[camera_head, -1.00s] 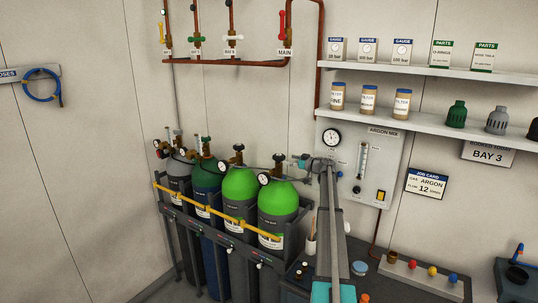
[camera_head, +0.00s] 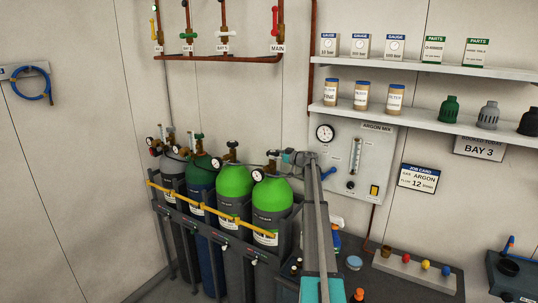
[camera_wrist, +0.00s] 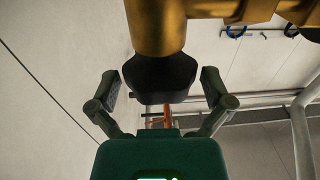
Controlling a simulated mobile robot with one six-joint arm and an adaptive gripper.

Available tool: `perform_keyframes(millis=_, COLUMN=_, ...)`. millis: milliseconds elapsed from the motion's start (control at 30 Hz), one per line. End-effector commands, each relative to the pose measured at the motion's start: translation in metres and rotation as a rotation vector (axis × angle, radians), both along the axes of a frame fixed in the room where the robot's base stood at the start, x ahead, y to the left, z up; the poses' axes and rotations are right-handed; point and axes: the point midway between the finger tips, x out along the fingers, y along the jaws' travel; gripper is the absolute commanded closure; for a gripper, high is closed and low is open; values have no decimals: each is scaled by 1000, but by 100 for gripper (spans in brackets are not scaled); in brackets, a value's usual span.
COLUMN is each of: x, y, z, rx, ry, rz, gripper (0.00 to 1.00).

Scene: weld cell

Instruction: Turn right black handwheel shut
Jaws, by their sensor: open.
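The right black handwheel (camera_head: 272,154) tops the brass valve of the rightmost green cylinder (camera_head: 268,207). My gripper (camera_head: 287,157) is close on its right side in the head view. In the wrist view the black handwheel (camera_wrist: 160,78) fills the space between my open fingers (camera_wrist: 160,90), with one finger on each side. The brass valve body (camera_wrist: 157,25) is at the top of that view. I see no clear contact between fingers and wheel. The wheel's turned position cannot be told.
Another green cylinder (camera_head: 234,190) with its own valve stands directly left. A yellow bar (camera_head: 210,211) crosses the cylinders' front. The argon mix panel (camera_head: 342,150) is behind and right of my gripper. Shelves (camera_head: 440,126) hang on the wall to the right.

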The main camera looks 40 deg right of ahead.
Motion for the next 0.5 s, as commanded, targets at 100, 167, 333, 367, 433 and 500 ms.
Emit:
perform_keyframes(millis=100, x=13, y=5, z=0, rx=0, ry=0, rz=1, gripper=0)
perform_keyframes(millis=167, x=17, y=7, z=0, rx=0, ry=0, rz=1, gripper=0)
perform_keyframes(millis=333, x=23, y=11, z=0, rx=0, ry=0, rz=0, gripper=0)
perform_keyframes(millis=367, x=24, y=11, z=0, rx=0, ry=0, rz=0, gripper=0)
perform_keyframes(millis=433, x=24, y=12, z=0, rx=0, ry=0, rz=1, gripper=0)
perform_keyframes(millis=500, x=24, y=12, z=0, rx=0, ry=0, rz=1, gripper=0)
